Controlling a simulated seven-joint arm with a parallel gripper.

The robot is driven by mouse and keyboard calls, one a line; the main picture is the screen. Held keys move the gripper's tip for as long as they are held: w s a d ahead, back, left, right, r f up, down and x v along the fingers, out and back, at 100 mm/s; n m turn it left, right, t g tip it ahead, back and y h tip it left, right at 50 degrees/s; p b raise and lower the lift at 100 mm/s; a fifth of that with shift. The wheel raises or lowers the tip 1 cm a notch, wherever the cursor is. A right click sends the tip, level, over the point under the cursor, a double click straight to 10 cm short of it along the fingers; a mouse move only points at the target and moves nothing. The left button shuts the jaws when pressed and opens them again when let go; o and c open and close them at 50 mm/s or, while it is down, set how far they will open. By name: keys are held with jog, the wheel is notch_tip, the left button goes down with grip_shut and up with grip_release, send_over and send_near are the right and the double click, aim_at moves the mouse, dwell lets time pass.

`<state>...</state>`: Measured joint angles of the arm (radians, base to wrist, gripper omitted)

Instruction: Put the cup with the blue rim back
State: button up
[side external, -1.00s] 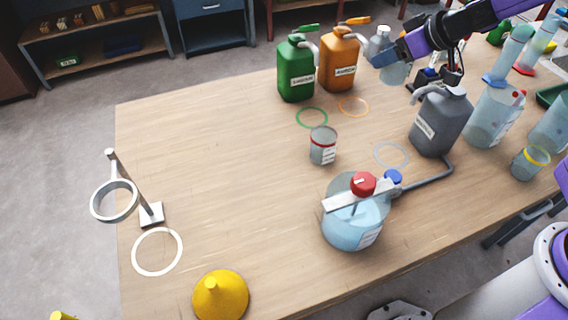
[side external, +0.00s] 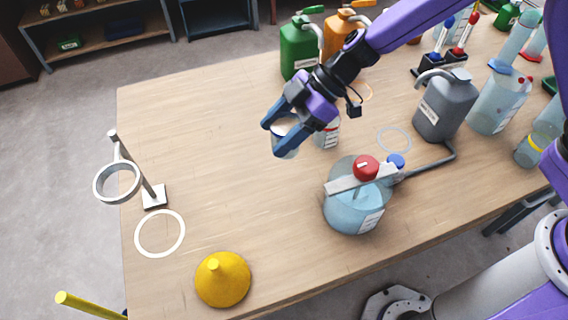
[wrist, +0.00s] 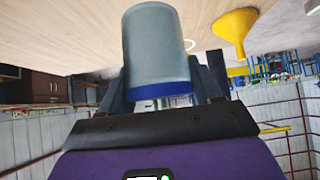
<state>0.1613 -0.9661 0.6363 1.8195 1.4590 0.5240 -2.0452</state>
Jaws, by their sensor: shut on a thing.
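The cup with the blue rim (wrist: 155,45) is clear and greyish, held between the fingers of my gripper (side external: 276,136). The gripper is shut on it, above the middle of the table and left of the red-rimmed cup (side external: 328,133). The held cup also shows in the side view (side external: 285,148), partly hidden by the fingers. It looks roughly upright. In the wrist view its blue rim (wrist: 160,91) faces the palm. A pale blue-grey ring (side external: 394,140) is marked on the table right of the red-rimmed cup, and it is empty.
A round clear vessel with a red knob (side external: 357,205) stands in front, with a pipe toward the grey jug (side external: 443,108). Green (side external: 298,50) and orange (side external: 340,33) jugs stand behind. A ring stand (side external: 153,195), white ring (side external: 160,233) and yellow funnel (side external: 222,280) are left.

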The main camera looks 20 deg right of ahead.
notch_tip(320, 180, down, 8)
jog(key=shift+f, duration=0.25)
jog(key=shift+f, duration=0.15)
dwell(0.3)
jog(key=o, duration=1.2)
jog(key=shift+d+r, duration=0.1)
jog(key=shift+r, duration=0.15)
jog(key=v, duration=1.1)
jog(key=shift+d+r, duration=0.25)
jog(key=shift+d, duration=0.05)
